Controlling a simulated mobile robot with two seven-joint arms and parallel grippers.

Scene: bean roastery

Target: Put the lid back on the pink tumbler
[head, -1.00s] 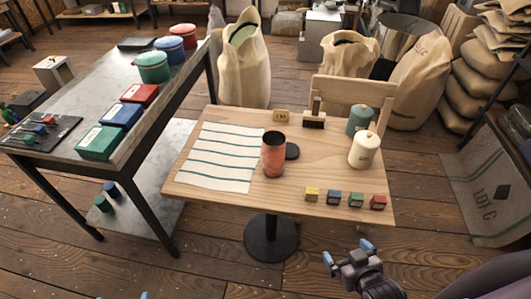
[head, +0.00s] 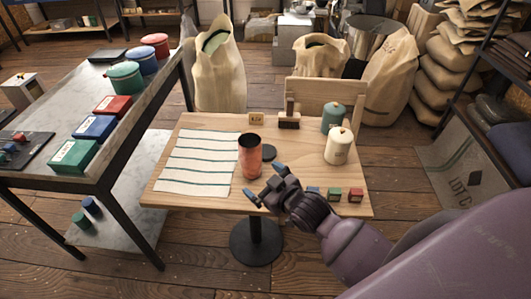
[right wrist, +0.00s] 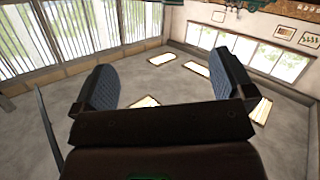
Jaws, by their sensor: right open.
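The pink tumbler (head: 250,160) stands upright and open-topped on the wooden table (head: 210,202). A dark round disc, which looks like its lid (head: 268,153), lies flat on the table just right of the tumbler. My right gripper (head: 264,184) is open and empty in front of the tumbler and lid, on the near side. In the right wrist view my right gripper (right wrist: 163,82) has its fingers wide apart with nothing between them. My left gripper is out of view.
A striped cloth (head: 197,163) lies left of the tumbler. A cream canister (head: 338,147) and a teal canister (head: 332,121) stand right. Small coloured boxes (head: 334,194) line the front right edge, partly hidden by my arm.

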